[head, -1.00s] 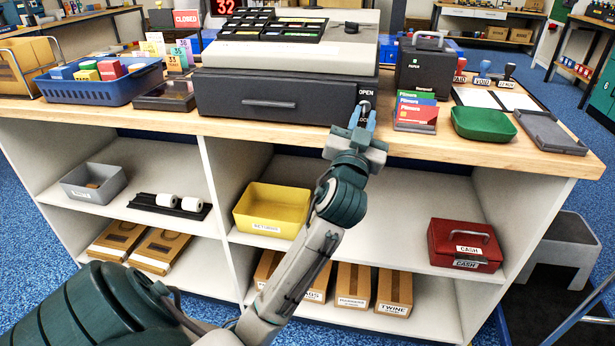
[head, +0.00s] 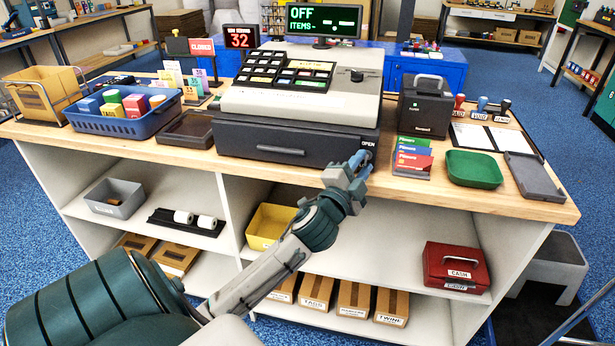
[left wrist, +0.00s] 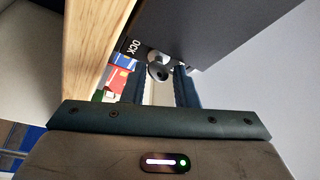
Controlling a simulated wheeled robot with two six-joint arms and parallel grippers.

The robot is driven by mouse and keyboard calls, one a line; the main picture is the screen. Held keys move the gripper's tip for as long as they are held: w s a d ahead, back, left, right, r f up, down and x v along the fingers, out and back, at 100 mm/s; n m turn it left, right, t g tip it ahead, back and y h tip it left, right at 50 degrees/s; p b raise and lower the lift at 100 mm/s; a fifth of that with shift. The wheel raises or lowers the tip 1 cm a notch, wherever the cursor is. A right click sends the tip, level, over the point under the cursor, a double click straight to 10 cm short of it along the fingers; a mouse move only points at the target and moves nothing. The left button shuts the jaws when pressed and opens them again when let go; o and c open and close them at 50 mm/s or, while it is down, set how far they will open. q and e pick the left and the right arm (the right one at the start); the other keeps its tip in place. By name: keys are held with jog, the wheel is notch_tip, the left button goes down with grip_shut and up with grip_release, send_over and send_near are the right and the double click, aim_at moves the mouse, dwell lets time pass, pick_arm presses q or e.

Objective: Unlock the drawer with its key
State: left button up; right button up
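The dark grey cash drawer (head: 270,148) sits closed under the register on the wooden counter. Its lock is at the right end of the front, by an "OPEN" label (head: 368,142). My left gripper (head: 361,160) is at that lock. In the left wrist view, its two blue fingers (left wrist: 160,88) stand apart, with a round metal piece (left wrist: 158,72) with a dark hole just beyond or between their tips. I cannot tell whether this is the key's head or the lock face. Part of a lock label (left wrist: 130,47) shows beside it. My right gripper is out of view.
Coloured card packs (head: 412,158), a green tray (head: 473,168) and a grey tray (head: 535,177) lie right of the drawer. A blue basket (head: 128,120) stands left. The counter edge runs just below my gripper. Shelves underneath hold a yellow bin (head: 268,226) and red cash box (head: 457,268).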

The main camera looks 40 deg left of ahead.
pick_arm(q)
jog(key=s+d+m+g+h+p, duration=0.1)
jog(key=s+d+m+g+p, duration=0.15)
jog(key=s+m, duration=0.6)
jog(key=a+f+n+g, duration=0.2)
jog(key=f+n, duration=0.1)
jog(key=f, duration=0.8)
jog(key=s+a+f+n+g+p, duration=0.1)
jog(key=a+f+n+g, duration=0.1)
jog(key=f, duration=0.9)
jog(key=s+a+f+n+g, duration=0.1)
jog(key=a+f+n, duration=0.3)
jog(key=f, duration=0.7)
jog(key=shift+s+f+g+y+p, duration=0.2)
jog(key=shift+f+g+y+p, duration=0.15)
jog(key=shift+g, duration=0.4)
jog(key=shift+a, duration=0.1)
